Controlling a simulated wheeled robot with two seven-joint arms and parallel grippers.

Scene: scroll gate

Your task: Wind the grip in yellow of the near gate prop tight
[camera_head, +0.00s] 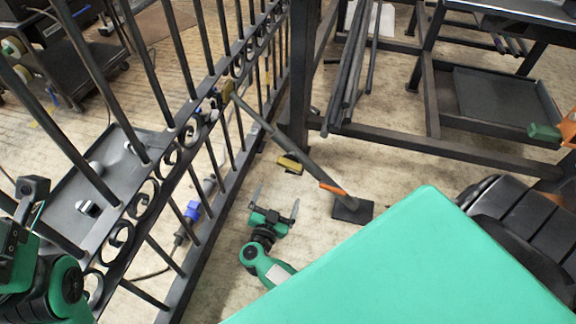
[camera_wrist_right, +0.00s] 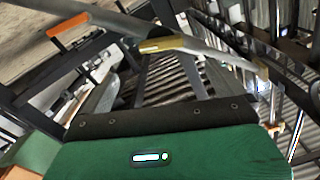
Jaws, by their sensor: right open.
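The near gate prop is a grey pole (camera_head: 262,119) slanting from the scroll gate (camera_head: 190,135) down to a dark foot plate (camera_head: 352,209). A yellow grip (camera_head: 290,163) shows beside the pole's middle; in the right wrist view the yellow grip (camera_wrist_right: 165,44) lies along the pole, with an orange lever (camera_wrist_right: 68,26) at left. My right gripper (camera_head: 277,196) is open and empty, below the yellow grip in the head view and apart from it. My left gripper (camera_head: 28,200) is at the far left edge, partly cut off; its jaws are unclear.
The gate's bars run along the left. Dark steel frames (camera_head: 430,95) stand at the back right. A large green surface (camera_head: 420,260) fills the lower right. A blue-and-grey object (camera_head: 192,210) shows beyond the bars. Bare floor surrounds my right gripper.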

